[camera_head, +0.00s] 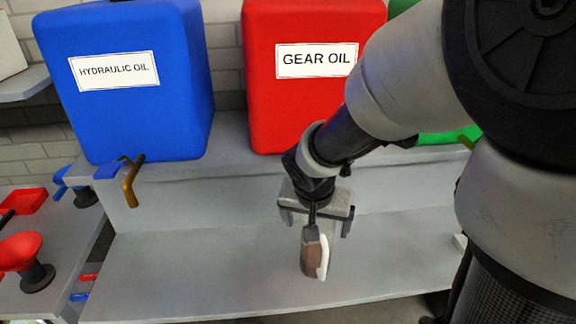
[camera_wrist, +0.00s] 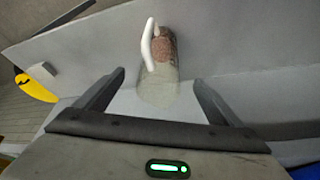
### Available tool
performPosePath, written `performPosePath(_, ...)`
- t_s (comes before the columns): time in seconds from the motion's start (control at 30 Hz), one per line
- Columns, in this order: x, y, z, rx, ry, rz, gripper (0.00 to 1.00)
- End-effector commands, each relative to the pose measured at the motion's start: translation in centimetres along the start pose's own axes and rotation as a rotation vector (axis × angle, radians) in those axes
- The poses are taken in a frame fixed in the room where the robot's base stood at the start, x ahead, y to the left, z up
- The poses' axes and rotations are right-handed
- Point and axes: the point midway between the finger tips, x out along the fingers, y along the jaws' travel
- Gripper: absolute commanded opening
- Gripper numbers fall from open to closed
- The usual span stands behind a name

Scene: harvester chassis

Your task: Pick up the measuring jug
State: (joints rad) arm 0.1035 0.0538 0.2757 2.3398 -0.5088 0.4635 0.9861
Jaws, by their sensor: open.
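The measuring jug (camera_head: 311,256) is on the grey shelf in the head view, with a brown body and a white handle on its right. In the wrist view, the jug (camera_wrist: 158,92) has a clear, greyish part nearest me, a brown part beyond it and the white handle at upper left. My gripper (camera_head: 315,222) is open and empty, its fingers spread wide. In the wrist view, the gripper (camera_wrist: 159,78) has one finger to each side of the jug, with gaps on both sides. I cannot tell how far the jug lies beyond the fingertips.
A blue hydraulic oil canister (camera_head: 125,110) and a red gear oil canister (camera_head: 300,105) stand on the raised ledge behind. A brass tap (camera_head: 132,182) hangs at the ledge's left. A red funnel (camera_head: 20,252) is at far left. The shelf left of the jug is clear.

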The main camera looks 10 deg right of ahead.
Motion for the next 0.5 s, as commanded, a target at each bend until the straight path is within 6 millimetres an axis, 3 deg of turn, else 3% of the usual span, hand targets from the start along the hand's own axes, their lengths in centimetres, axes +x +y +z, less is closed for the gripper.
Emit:
performPosePath(0.13, 1.2, 0.0, 0.1, 0.0, -0.003, 0.002, 0.89)
performPosePath(0.33, 4.7, 0.0, 0.2, 0.001, -0.003, 0.001, 0.89)
performPosePath(0.5, 6.0, 0.0, 0.1, 0.0, -0.002, 0.001, 0.89)
